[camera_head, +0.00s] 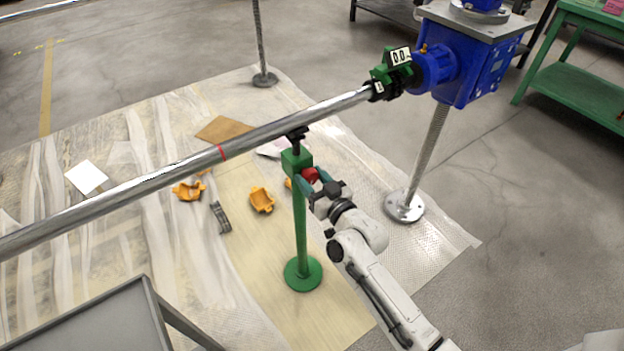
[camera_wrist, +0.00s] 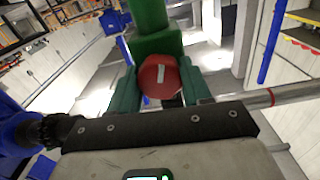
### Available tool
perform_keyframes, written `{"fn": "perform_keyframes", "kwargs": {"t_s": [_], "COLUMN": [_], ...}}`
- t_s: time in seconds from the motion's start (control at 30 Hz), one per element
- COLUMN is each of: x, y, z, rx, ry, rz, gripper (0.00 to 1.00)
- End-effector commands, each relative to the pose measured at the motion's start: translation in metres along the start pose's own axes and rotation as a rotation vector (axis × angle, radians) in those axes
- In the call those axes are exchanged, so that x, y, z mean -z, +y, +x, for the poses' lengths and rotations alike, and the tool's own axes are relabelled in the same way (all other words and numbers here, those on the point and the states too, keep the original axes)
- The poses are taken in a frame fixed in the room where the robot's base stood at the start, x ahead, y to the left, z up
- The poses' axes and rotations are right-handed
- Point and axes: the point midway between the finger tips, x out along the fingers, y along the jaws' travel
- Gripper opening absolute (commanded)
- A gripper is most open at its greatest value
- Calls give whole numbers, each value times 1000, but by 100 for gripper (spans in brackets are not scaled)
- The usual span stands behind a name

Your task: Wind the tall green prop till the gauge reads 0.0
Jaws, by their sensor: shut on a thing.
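The tall green prop (camera_head: 300,220) stands upright on its round green foot, with its dark top under the long steel bar (camera_head: 250,140). A red knob (camera_head: 309,175) sits on the right side of its green head. My gripper (camera_head: 316,184) is shut on the red knob, which shows between the teal fingers in the wrist view (camera_wrist: 158,76) with a pale bar mark on its face. The gauge (camera_head: 398,57) is on the green clamp at the bar's right end and appears to read 0.0. I cannot tell whether the prop's top touches the bar.
A blue gearbox (camera_head: 470,65) on a threaded post stands at the right. Orange pieces (camera_head: 262,200), a dark grey piece (camera_head: 221,217) and a brown sheet (camera_head: 223,129) lie on the floor covering. A grey cart (camera_head: 100,325) is at the lower left; a green bench (camera_head: 580,90) is at the right.

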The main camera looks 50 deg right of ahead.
Motion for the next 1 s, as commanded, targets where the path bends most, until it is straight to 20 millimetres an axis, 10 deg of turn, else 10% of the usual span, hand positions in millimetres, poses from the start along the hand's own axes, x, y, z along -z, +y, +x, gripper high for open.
{"fn": "perform_keyframes", "kwargs": {"t_s": [0.23,0.27,0.5,1.0], "x": [0,0,0,0], "y": [0,0,0,1], "z": [0,0,0,-25], "rx": [1,1,0,0], "ry": [0,0,0,-4], "rz": [6,6,5,4], "gripper": [18,49,72,74]}}
